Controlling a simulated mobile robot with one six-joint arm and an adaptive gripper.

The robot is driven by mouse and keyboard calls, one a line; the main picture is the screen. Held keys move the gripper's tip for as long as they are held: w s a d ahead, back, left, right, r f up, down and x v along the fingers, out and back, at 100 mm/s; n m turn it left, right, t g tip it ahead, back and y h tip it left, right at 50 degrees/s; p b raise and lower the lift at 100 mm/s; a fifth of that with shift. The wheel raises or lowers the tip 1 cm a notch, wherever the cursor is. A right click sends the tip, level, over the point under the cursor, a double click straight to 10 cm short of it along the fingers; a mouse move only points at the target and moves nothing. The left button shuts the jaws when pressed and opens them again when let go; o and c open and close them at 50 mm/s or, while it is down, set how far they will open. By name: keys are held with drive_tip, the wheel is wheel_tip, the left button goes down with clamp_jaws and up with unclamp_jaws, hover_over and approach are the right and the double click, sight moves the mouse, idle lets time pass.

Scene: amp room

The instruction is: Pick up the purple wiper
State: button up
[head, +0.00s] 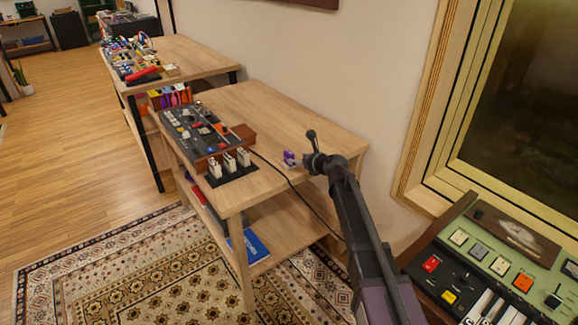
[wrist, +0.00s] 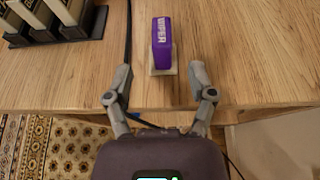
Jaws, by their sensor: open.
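The purple wiper (wrist: 161,42) stands on the wooden table top (wrist: 255,60), with white "WIPER" lettering on its side and a pale base under it. It also shows in the head view as a small purple and white thing (head: 289,158) near the table's right part, just left of my gripper (head: 314,163). In the wrist view my gripper (wrist: 157,84) is open, with its two fingers apart. The wiper is ahead of the fingertips, roughly centred between them, and nothing is held. I cannot tell the gripper's height above the table.
A dark control panel (head: 197,133) sits left on the table, with several pale blocks in a black holder (head: 230,167) before it. A black cable (wrist: 129,40) runs left of the wiper. A green console (head: 490,260) stands at right. The back right table top is clear.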

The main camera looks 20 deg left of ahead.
sight(293, 156)
drive_tip(key=shift+w+a+f, duration=0.25)
drive_tip(key=shift+w+a, duration=0.1)
drive_tip(key=shift+a, duration=0.2)
drive_tip(key=shift+b+x, duration=1.1)
drive_tip(key=shift+x, duration=1.55)
drive_tip(key=shift+r, duration=0.1)
drive_tip(key=shift+c, duration=0.2)
drive_tip(key=shift+d, duration=0.1)
clamp_jaws()
